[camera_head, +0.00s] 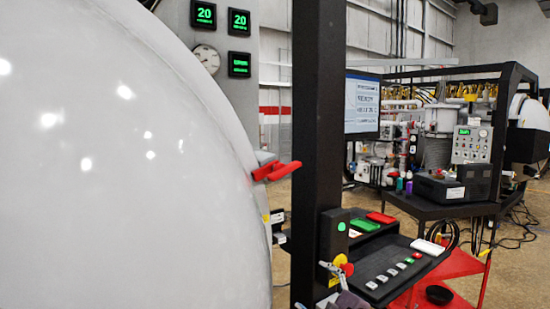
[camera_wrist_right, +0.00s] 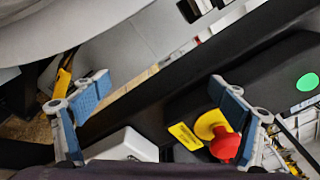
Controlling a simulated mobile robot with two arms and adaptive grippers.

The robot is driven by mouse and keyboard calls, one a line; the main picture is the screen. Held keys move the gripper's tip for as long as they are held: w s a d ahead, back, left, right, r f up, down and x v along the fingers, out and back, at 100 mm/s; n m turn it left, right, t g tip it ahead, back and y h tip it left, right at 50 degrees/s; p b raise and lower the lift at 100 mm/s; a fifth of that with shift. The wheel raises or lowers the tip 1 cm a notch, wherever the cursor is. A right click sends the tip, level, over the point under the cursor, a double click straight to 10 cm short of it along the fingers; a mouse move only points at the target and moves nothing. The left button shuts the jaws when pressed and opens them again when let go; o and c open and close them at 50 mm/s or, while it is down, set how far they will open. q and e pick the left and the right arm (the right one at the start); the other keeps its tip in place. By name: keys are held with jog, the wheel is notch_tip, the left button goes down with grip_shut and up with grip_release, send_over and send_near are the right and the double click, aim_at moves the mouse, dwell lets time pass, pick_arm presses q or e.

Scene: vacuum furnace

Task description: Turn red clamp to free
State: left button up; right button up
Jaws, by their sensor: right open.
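The red clamp (camera_head: 280,172) sits on the right rim of the large white furnace dome (camera_head: 130,150), its red handle sticking out to the right. It is left of the black post. My right gripper (camera_head: 333,279) is low in the head view, below and right of the clamp and apart from it, by the red emergency stop button. In the right wrist view my right gripper (camera_wrist_right: 157,97) is open and empty, its blue-padded fingers spread wide. I cannot make out the red clamp in that view. My left gripper is not in view.
A black post (camera_head: 318,140) stands just right of the clamp. The red stop button (camera_head: 346,269) on its yellow base also shows in the wrist view (camera_wrist_right: 224,143). A sloped black control panel (camera_head: 385,262) with several buttons lies to the right. Displays (camera_head: 239,22) hang behind.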

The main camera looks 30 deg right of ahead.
notch_tip(320, 180, up, 17)
jog(key=a+m+t+y+p, duration=0.2)
jog(key=t, duration=0.1)
jog(key=m+t+y+p, duration=0.1)
jog(key=m+y+p, duration=0.1)
jog(key=y, duration=0.1)
send_near(284, 168)
jog(key=w, duration=0.2)
jog(key=shift+w+a+r+t, duration=0.1)
jog(key=shift+a+r+t, duration=0.15)
jog(key=shift+a+t, duration=0.1)
jog(key=p+x, duration=0.1)
jog(key=x, duration=0.5)
jog(key=shift+f+p, duration=0.2)
jog(key=shift+p, duration=0.2)
jog(key=shift+x, duration=0.8)
jog(key=shift+f, duration=0.15)
